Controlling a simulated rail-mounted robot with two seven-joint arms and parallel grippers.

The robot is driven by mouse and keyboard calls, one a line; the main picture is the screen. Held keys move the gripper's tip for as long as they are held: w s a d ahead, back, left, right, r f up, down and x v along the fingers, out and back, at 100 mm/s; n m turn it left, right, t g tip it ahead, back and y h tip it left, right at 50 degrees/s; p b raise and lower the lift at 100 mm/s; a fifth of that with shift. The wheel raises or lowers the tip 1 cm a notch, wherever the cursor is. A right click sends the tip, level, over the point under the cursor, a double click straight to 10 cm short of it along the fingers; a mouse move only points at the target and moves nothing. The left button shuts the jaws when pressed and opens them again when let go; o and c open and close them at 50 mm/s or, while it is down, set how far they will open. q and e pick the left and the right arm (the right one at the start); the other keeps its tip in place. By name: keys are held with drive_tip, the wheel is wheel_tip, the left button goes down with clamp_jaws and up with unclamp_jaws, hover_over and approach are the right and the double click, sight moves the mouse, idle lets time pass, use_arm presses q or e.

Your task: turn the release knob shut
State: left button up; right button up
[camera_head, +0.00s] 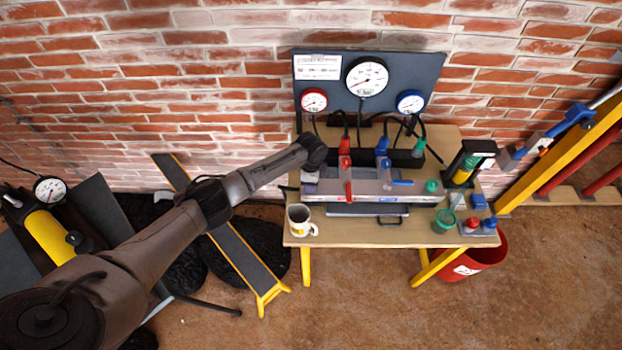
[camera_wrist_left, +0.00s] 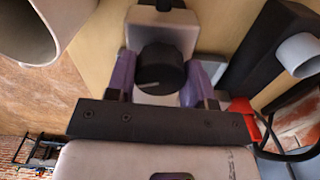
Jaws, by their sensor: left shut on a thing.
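The release knob (camera_wrist_left: 160,68) is a round black knob in front of a pale block (camera_wrist_left: 166,28) in the left wrist view. My left gripper (camera_wrist_left: 161,82) has one purple finger on each side of the knob and is shut on it. In the head view my left arm comes in from the left, and its dark wrist (camera_head: 314,150) is above the left end of the workbench. The wrist hides the knob and fingers there. My right gripper is in neither view.
A mug (camera_head: 299,219) stands at the table's (camera_head: 420,236) front left corner; in the wrist view a pale round rim (camera_wrist_left: 38,45) is close by. A dark gauge board (camera_head: 420,75) stands behind. A grey manifold (camera_head: 415,192) with red and blue levers is right of the wrist.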

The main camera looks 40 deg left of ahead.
use_arm(q)
drive_tip(key=shift+m, duration=1.8)
drive_tip(key=o, duration=0.9)
wheel_tip(320, 180, up, 14)
drive_tip(key=shift+f+p, duration=0.1)
drive_tip(key=shift+p, duration=0.85)
